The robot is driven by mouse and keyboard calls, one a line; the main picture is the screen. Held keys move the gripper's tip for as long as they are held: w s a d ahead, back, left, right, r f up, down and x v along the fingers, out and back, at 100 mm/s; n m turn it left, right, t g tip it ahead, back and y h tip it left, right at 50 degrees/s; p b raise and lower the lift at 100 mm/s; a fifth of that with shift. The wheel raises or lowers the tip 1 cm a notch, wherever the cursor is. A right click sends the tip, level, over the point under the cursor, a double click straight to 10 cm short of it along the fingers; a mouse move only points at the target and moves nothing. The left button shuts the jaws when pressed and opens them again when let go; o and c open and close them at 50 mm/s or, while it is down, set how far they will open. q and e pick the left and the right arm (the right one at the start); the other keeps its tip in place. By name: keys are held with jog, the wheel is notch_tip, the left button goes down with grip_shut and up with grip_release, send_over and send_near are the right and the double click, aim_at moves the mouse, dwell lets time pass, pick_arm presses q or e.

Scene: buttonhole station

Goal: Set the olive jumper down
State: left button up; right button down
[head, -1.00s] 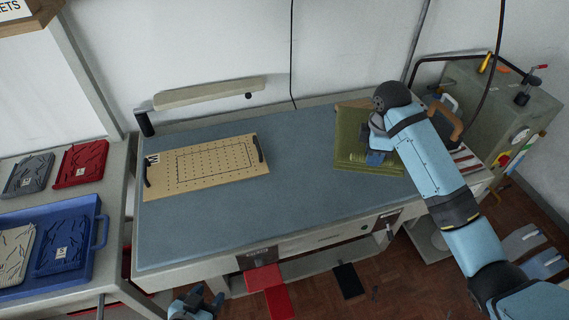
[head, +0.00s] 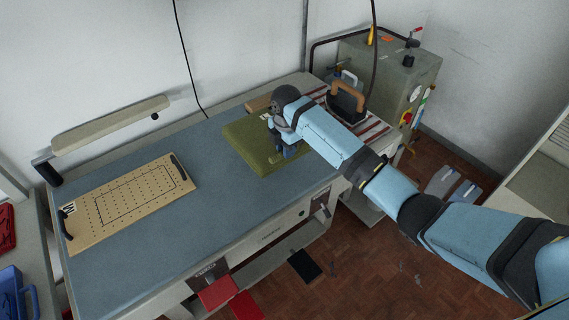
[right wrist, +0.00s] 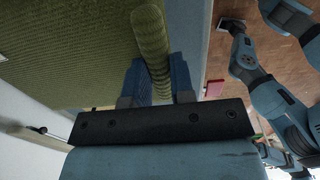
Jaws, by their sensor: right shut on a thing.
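The olive jumper (head: 250,143) is a folded, thick green knit slab at the right part of the blue-grey table top (head: 130,238). My right gripper (head: 281,148) is shut on its right edge. In the right wrist view the rolled edge of the jumper (right wrist: 151,45) passes between the blue fingers (right wrist: 160,82). The jumper looks level at or close over the table; I cannot tell if its whole underside touches. In the right wrist view my other arm shows at the right, its gripper (right wrist: 236,27) small and unclear.
A perforated tan board (head: 128,202) lies on the table's left half. A pale lamp bar (head: 110,124) stands behind it. An iron with a brown handle (head: 347,98) stands on a striped rest (head: 372,134) right of the jumper. The table's middle is clear.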

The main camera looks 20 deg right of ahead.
aim_at(286, 166)
jog(key=shift+f, duration=3.85)
jog(key=c, duration=1)
grip_release()
